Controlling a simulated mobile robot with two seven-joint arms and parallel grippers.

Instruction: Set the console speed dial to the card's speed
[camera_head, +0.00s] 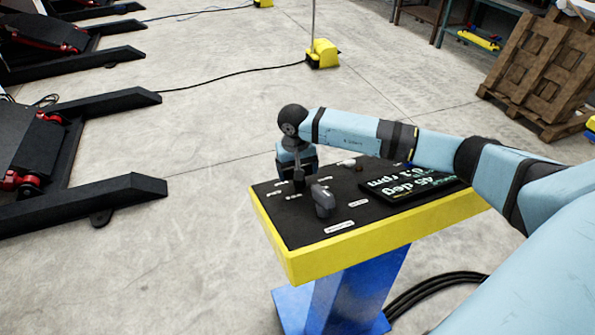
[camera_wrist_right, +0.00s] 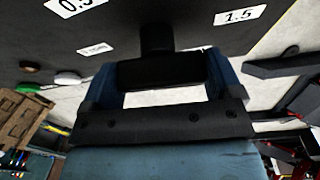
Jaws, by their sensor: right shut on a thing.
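The console (camera_head: 280,232) has a black top with a yellow edge on a blue post. My right gripper (camera_head: 297,178) reaches down to its far left part. In the right wrist view, its blue fingers (camera_wrist_right: 162,80) are shut on a black dial (camera_wrist_right: 158,70). White labels by this dial read 0.5 (camera_wrist_right: 75,5) and 1.5 (camera_wrist_right: 240,15). Which label the dial points to cannot be told. A dark panel (camera_head: 415,185) on the console reads "45 deg" and "0.1 rpm"; whether it is the card or a display is unclear. My left gripper is out of view.
A second dark knob (camera_head: 323,201) stands close to the right gripper on the console. A pale button (camera_head: 349,163) sits farther back. Black lift equipment (camera_head: 95,193) stands at left, and a wooden pallet (camera_head: 540,70) at the back right.

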